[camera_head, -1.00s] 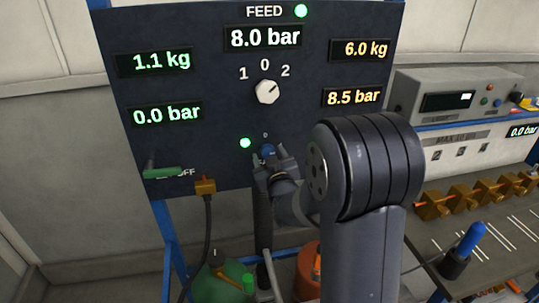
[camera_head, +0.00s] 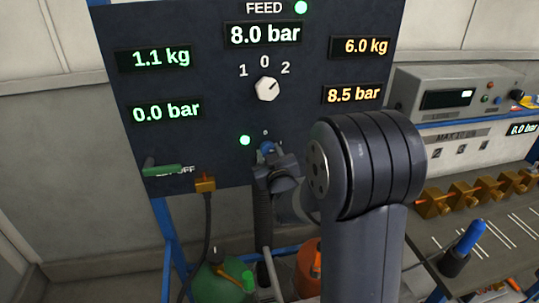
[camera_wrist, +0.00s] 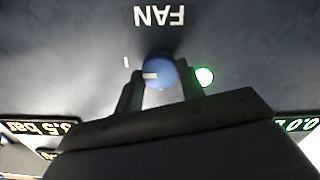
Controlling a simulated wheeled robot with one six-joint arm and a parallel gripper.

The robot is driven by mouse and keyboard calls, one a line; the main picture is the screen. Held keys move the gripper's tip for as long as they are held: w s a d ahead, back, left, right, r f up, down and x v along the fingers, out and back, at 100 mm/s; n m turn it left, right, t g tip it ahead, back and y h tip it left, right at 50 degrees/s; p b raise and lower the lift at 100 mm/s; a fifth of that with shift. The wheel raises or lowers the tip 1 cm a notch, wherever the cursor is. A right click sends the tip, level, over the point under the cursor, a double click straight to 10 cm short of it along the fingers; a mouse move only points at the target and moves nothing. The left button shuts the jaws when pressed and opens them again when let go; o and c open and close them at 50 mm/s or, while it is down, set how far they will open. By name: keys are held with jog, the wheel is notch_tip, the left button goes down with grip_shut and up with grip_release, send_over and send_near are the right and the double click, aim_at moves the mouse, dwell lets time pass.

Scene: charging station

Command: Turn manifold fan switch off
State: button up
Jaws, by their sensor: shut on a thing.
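The manifold fan switch is a blue round knob (camera_wrist: 163,72) with a white pointer line, under the upside-down word FAN in the wrist view. Its pointer lies toward the left in that view, roughly toward the "1" mark. In the head view the blue knob (camera_head: 267,147) shows at the low middle of the dark panel, with a small 0 above it. My gripper (camera_wrist: 160,84) has one finger on each side of the knob and is shut on it; it also shows in the head view (camera_head: 270,158). A lit green lamp (camera_wrist: 204,76) sits beside the knob.
The dark panel (camera_head: 215,120) also carries a white feed selector (camera_head: 267,88), a green lever (camera_head: 162,170) and several displays. A brass fitting with a hose (camera_head: 205,184) hangs at its lower edge. A bench with brass parts (camera_head: 460,195) stands at right.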

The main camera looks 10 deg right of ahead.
jog(key=shift+f+b, duration=0.1)
jog(key=shift+b, duration=0.2)
jog(key=n+b, duration=0.1)
jog(key=b, duration=0.1)
jog(key=n+b, duration=0.1)
jog(key=b, duration=0.1)
jog(key=shift+f+n+b, duration=0.25)
jog(key=shift+n+b, duration=0.05)
jog(key=n+b, duration=0.5)
jog(key=b, duration=0.2)
jog(key=shift+n, duration=0.3)
jog(key=n+b, duration=0.4)
jog(key=b, duration=0.1)
jog(key=shift+r, duration=0.1)
jog(key=n+b, duration=0.3)
jog(key=n, duration=0.2)
jog(key=shift+r, duration=0.15)
jog(key=shift+n+b, duration=0.3)
jog(key=shift+n, duration=0.1)
jog(key=o, duration=1)
